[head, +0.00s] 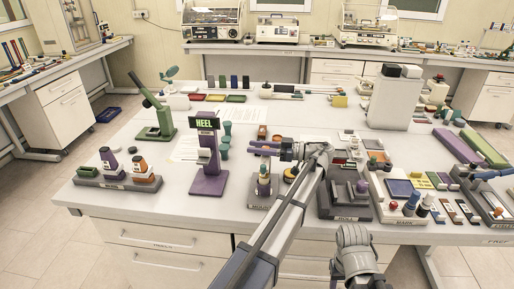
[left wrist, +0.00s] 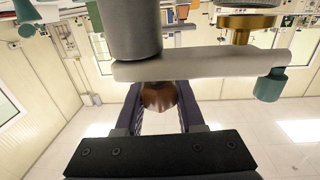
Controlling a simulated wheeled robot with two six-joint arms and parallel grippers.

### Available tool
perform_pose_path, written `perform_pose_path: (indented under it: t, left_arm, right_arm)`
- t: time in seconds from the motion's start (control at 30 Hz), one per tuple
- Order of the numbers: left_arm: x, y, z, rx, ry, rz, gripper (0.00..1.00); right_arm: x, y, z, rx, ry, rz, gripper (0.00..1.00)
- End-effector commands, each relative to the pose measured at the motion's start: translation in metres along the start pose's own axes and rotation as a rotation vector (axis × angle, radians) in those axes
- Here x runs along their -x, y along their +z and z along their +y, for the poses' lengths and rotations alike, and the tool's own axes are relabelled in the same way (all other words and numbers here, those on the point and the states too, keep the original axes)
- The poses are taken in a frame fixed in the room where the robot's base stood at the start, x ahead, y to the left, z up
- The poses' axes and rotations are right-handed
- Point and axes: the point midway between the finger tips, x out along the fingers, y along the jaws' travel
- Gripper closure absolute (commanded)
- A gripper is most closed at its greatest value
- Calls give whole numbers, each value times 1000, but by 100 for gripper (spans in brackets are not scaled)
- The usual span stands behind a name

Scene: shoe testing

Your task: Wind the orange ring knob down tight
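My left gripper (head: 263,148) reaches in from the right above a small grey fixture (head: 264,202) at the front of the table, with its purple fingers pointing left. In the left wrist view the two fingers (left wrist: 160,108) are spread, with a brown rounded piece (left wrist: 159,97) showing between them; I cannot tell whether they touch it. A pale bar with a teal end (left wrist: 271,86) crosses just beyond the fingertips, beside a grey cylinder (left wrist: 132,32). A brass-orange disc (left wrist: 248,21) sits above the bar. An orange-yellow round part (head: 290,176) shows beside my arm.
A purple stand with a "HEEL" display (head: 207,170) is left of the fixture. A bottle rack (head: 118,180) is at the front left, a green press (head: 155,120) behind it. Other fixtures (head: 345,205) crowd the right.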

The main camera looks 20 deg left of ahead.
Motion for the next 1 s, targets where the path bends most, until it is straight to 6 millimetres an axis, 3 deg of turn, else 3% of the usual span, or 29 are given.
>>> perform_pose_path:
  t: [0.03, 0.3, 0.67, 1.0]
  left_arm:
    - [0, 0, 0, 0, 0, 0, 70]
    - [0, 0, 0, 0, 0, 0, 100]
    - [0, 0, 0, 0, 19, 0, 100]
    - [0, 0, 2, 0, 219, 0, 100]
  right_arm:
    - [0, 0, 0, 0, 0, 0, 50]
    - [0, 0, 0, 0, 0, 0, 50]
    - [0, 0, 0, 0, 0, 0, 50]
    - [0, 0, 0, 0, 0, 0, 50]
